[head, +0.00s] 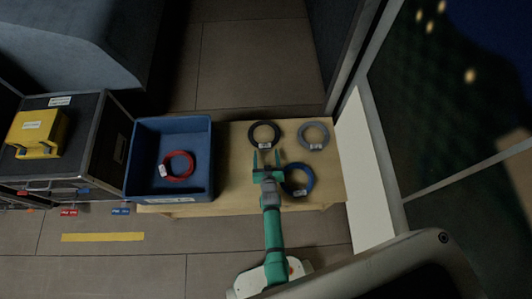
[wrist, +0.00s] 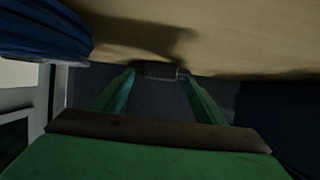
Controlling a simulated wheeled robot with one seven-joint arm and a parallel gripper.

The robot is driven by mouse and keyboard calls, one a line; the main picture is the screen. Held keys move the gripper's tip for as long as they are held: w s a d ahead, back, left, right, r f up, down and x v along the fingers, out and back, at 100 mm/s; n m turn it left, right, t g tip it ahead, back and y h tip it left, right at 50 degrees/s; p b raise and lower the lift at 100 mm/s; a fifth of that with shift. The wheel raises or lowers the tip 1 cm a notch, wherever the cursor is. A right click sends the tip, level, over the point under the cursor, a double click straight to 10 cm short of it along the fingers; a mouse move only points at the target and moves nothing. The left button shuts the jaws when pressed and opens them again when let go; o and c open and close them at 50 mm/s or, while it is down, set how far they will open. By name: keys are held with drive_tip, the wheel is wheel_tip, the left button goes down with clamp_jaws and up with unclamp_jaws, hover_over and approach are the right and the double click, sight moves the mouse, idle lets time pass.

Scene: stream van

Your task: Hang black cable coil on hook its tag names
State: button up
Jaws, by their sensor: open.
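The black cable coil (head: 264,126) lies flat on the wooden bench, with a small pale tag (head: 265,146) at its near side; the writing is too small to read. My gripper (head: 267,154) is open and empty, its two green fingers pointing at the coil's near side with the tag between them in the picture. In the wrist view, a small dark grey block (wrist: 160,71), perhaps the tag, shows between the fingertips; the coil's ring is not clear there. I cannot make out any hook for certain.
A grey coil (head: 314,127) and a blue coil (head: 309,179) lie on the bench (head: 232,145), the blue one close right of my gripper. A blue crate (head: 130,160) holds a red coil (head: 179,177). A yellow case (head: 40,135) sits on a dark box at left.

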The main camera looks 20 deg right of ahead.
drive_tip(key=v, duration=0.9)
drive_tip(key=shift+s+d+f, duration=0.1)
drive_tip(key=shift+s+f, duration=0.05)
drive_tip(key=shift+f, duration=0.1)
drive_tip(key=s+a+r+n+y, duration=0.1)
drive_tip(key=s+a+r, duration=0.3)
drive_tip(key=s+r, duration=0.4)
drive_tip(key=s+a+r+n+t+y, duration=0.1)
drive_tip(key=s+a+r, duration=0.4)
drive_tip(key=s+r, duration=0.4)
drive_tip(key=s+a+r+n+t+y, duration=0.1)
drive_tip(key=s+a+r, duration=0.4)
drive_tip(key=r, duration=1.2)
drive_tip(key=s, duration=0.3)
drive_tip(key=shift+s+a+y, duration=0.2)
drive_tip(key=shift+y, duration=0.1)
drive_tip(key=shift+w, duration=0.1)
